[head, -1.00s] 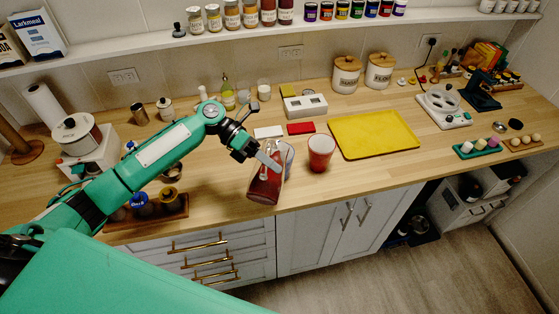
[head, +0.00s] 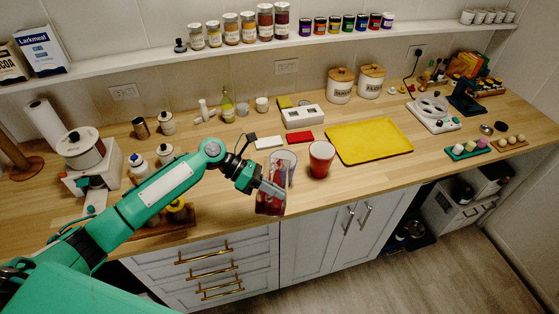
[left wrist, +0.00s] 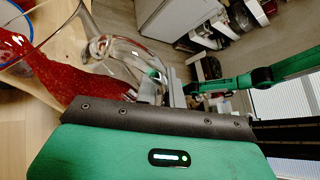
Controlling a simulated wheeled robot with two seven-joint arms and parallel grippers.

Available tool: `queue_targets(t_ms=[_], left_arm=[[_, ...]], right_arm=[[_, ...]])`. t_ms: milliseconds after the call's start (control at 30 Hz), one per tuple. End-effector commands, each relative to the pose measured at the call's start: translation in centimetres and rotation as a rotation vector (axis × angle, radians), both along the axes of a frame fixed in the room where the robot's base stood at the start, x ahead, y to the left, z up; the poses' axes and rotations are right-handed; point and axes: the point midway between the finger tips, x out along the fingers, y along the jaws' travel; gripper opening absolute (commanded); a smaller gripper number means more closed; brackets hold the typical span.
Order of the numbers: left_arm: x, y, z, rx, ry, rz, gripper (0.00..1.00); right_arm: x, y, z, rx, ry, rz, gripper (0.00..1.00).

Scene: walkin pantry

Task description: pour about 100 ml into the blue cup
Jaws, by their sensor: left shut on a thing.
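My left gripper (head: 272,188) is shut on the handle of a clear glass jug (head: 270,203) with red liquid inside. The jug is held near the counter's front edge. In the left wrist view the jug (left wrist: 85,52) is tilted, with the red liquid (left wrist: 45,75) lying toward the left. The blue cup (head: 290,160) is see-through and stands right behind the jug, partly hidden by it. Its blue rim (left wrist: 22,8) shows at the top left of the left wrist view, beyond the jug. My right gripper is out of view.
A red cup (head: 321,158) stands just right of the blue cup. A yellow tray (head: 370,141) lies farther right. A red block (head: 271,142) and a white box (head: 303,116) are behind. A wooden rack (head: 165,222) of bottles sits under my left arm.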

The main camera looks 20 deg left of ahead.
Motion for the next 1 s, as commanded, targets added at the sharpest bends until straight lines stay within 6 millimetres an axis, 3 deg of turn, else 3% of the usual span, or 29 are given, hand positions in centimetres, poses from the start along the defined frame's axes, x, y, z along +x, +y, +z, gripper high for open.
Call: queue_targets(t_ms=[167, 500, 1000], left_arm=[[0.1, 0.0, 0.2, -0.003, -0.001, 0.000, 0.00], [0.0, 0.0, 0.2, -0.002, 0.000, 0.000, 0.00], [0.0, 0.0, 0.2, -0.003, 0.000, -0.001, 0.00]], right_arm=[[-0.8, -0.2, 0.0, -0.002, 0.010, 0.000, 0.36], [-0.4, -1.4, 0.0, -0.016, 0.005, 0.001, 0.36], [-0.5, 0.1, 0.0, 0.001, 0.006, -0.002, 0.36]])
